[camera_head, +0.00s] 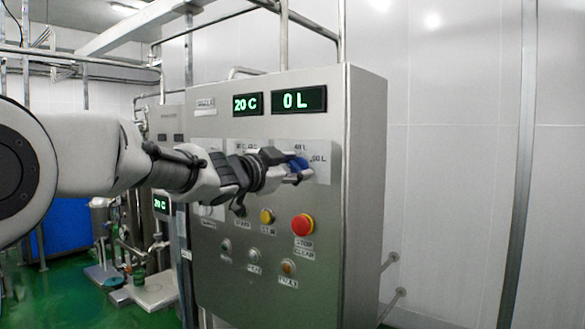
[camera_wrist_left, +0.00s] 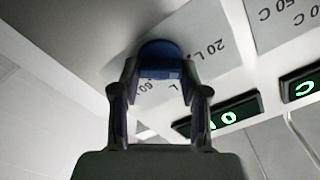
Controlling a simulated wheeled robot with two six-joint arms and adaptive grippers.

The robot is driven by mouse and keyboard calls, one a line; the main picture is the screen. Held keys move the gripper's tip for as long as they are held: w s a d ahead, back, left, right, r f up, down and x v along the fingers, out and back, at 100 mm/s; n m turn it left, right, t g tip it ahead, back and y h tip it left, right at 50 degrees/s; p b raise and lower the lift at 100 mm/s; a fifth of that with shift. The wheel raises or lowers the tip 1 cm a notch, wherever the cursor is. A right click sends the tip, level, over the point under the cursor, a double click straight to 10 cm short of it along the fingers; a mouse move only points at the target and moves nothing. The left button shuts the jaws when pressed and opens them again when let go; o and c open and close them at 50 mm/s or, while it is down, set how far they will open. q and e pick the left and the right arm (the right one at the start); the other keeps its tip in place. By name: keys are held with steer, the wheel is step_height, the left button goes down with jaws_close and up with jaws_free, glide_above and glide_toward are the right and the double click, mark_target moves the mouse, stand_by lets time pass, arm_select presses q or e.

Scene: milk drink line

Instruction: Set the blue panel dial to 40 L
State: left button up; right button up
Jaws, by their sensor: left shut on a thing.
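The blue dial (camera_head: 297,164) sits on a pale scale plate (camera_head: 320,150) at the upper right of the steel control panel. Marks reading 40 L and 60 L show around it in the head view. My left gripper (camera_head: 298,168) reaches in from the left and is shut on the blue dial. In the wrist view its two fingers stand on either side of the dial (camera_wrist_left: 160,60), with a 20 L mark beside it. The volume display (camera_head: 299,100) above reads 0 L. The dial's pointer direction cannot be made out. My right gripper is not in view.
A 20 C display (camera_head: 247,104) is left of the volume display. Below the dial are a red stop button (camera_head: 303,225), a yellow button (camera_head: 267,216) and several small knobs. A bare white wall is at right; other equipment stands behind at left.

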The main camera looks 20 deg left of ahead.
arm_select(q)
steer(key=m+b, duration=0.2)
steer(key=m, duration=0.5)
steer(key=shift+d, duration=0.1)
steer(key=shift+s+r+m+b, duration=0.1)
steer(key=shift+m+b, duration=0.5)
steer(key=shift+m, duration=0.9)
steer(key=o, duration=1)
steer(key=shift+o, duration=0.5)
steer(key=shift+w+f, duration=0.3)
steer(key=shift+w, duration=0.1)
steer(key=shift+s, duration=0.2)
